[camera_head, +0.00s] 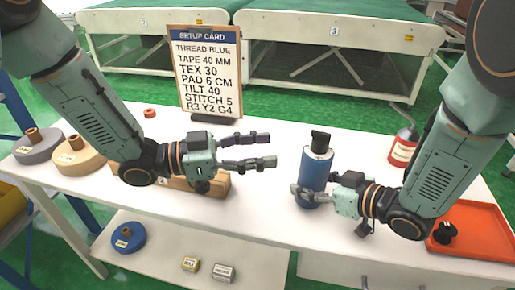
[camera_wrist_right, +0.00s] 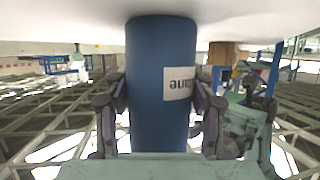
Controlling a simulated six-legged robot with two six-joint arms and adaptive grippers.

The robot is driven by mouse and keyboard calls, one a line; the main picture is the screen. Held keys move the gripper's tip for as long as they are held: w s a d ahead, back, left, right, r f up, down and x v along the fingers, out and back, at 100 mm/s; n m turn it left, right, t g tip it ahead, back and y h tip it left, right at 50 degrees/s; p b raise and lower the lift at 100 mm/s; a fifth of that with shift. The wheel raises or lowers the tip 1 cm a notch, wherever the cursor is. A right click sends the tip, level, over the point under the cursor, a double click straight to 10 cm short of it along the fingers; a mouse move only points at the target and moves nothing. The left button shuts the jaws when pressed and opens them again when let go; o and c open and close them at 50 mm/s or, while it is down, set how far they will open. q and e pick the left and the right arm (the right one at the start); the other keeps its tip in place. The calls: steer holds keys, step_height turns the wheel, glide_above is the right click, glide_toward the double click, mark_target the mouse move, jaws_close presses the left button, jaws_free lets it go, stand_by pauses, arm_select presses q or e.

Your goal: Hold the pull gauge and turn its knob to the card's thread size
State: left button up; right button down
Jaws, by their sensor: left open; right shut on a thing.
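The pull gauge appears to be the blue upright cylinder (camera_head: 315,170) with a black knob (camera_head: 320,142) on top. My right gripper (camera_head: 304,196) is shut around its lower body. In the right wrist view the fingers (camera_wrist_right: 161,100) grip both sides of the blue cylinder (camera_wrist_right: 158,60), which has a white label with partly hidden text. My left gripper (camera_head: 269,150) is open and empty, left of the knob and apart from it. The setup card (camera_head: 208,75) stands behind and reads TEX 30, among other lines. The knob's setting cannot be read.
A wooden block (camera_head: 217,186) lies below my left gripper. Spools (camera_head: 38,147) stand at the left, with an orange ring (camera_head: 150,113) behind. A blue spool (camera_head: 128,240) and small boxes (camera_head: 190,264) sit on the lower shelf.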

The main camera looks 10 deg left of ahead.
steer(key=shift+r, duration=0.1)
stand_by(0.3)
steer(key=shift+c, duration=1.9)
jaws_free()
steer(key=v, duration=1)
steer(key=shift+s+d, duration=0.1)
steer(key=shift+d, duration=0.2)
steer(key=shift+s+d+r, duration=0.25)
steer(key=shift+s+d, duration=0.2)
steer(key=shift+d, duration=0.05)
steer(key=shift+f, duration=0.1)
